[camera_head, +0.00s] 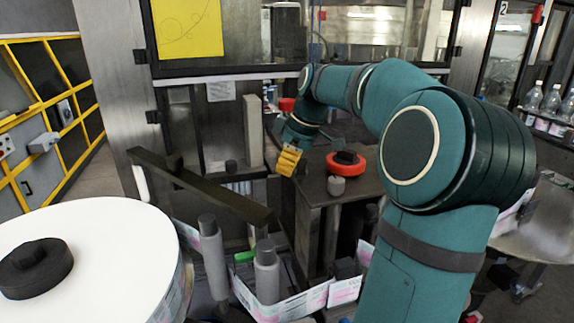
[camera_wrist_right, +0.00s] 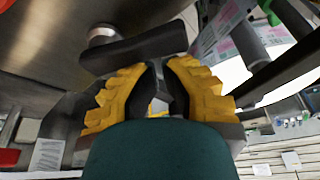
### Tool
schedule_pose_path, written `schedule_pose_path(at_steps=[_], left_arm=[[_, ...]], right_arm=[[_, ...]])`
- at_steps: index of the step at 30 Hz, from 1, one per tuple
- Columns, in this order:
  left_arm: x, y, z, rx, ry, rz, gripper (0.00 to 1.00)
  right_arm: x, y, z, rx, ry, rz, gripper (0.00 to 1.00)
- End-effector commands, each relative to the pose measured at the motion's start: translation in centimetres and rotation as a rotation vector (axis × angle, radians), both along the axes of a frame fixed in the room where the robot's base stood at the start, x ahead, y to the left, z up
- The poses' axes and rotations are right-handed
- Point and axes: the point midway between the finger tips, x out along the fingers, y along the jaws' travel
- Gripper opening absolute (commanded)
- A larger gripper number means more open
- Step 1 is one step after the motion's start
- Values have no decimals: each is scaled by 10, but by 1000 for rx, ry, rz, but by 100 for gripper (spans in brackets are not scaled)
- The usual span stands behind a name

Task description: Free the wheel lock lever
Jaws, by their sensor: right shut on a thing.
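My right gripper (camera_head: 287,163), with yellow fingers, reaches down beside the labeller's metal table. It also shows in the right wrist view (camera_wrist_right: 158,72). There the fingers close around part of a dark lever (camera_wrist_right: 135,47), whose bar crosses just beyond the fingertips. A pale round cap (camera_wrist_right: 101,35) sits next to the bar's left end. The gripped part is mostly hidden by the fingers. In the head view the lever cannot be made out behind the gripper. My left gripper is not in view.
A red-orange ring with a black knob (camera_head: 346,170) and a grey knob (camera_head: 336,187) are right of the gripper. A long dark bar (camera_head: 200,185) slants at left, above grey rollers (camera_head: 266,275). A large white reel (camera_head: 100,250) fills the lower left.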

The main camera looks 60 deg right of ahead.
Motion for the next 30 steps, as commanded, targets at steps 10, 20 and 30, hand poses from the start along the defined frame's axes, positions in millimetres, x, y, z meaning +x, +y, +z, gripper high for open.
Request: schedule_pose_path(at_steps=[10, 20, 30], left_arm=[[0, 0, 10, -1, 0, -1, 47], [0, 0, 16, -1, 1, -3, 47], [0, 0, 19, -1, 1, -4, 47]], right_arm=[[36, 16, 5, -2, 0, 0, 0], [14, 4, 71, -2, -2, -1, 0], [6, 0, 94, 0, 1, 0, 0]])
